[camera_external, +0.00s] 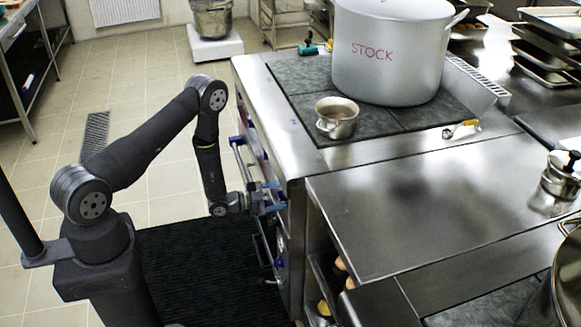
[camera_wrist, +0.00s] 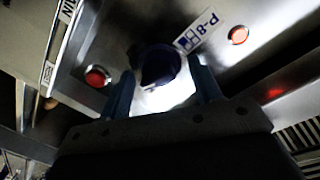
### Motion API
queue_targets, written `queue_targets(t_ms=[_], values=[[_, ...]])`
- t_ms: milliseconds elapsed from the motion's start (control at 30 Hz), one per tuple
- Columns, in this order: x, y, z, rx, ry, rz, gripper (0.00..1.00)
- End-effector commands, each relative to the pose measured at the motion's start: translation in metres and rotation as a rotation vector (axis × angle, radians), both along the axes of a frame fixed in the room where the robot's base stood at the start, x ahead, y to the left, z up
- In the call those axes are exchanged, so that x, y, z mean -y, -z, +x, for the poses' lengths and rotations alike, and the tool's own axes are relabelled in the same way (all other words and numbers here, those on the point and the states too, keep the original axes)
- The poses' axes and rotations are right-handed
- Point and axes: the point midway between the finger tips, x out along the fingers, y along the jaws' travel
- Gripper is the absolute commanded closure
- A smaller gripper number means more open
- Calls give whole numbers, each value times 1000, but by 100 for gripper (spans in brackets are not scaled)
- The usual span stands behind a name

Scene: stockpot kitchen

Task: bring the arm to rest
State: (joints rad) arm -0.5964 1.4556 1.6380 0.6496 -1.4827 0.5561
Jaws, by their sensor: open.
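My gripper (camera_external: 279,197) is low at the front of the stove (camera_external: 297,150), with its two blue fingers apart and pointing at the stove's front panel. In the wrist view, my gripper (camera_wrist: 161,74) is open, with one finger on each side of a dark blue knob (camera_wrist: 160,66) on the metal panel. I cannot tell whether the fingers touch the knob. My arm reaches down to the panel from the left, bent at its elbow.
A large STOCK pot (camera_external: 390,60) and a small pot (camera_external: 336,118) stand on the stove top, with a ladle (camera_external: 461,129) nearby. A handle rail (camera_external: 240,158) juts from the stove front. Red lights (camera_wrist: 97,76) flank the knob.

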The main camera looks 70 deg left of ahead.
Motion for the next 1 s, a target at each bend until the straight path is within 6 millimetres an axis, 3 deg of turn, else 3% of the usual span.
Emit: queue_targets(t_ms=[400,1000], values=[[-1,1,0,-1,0,-226,41],[0,0,0,-1,0,-201,41]])
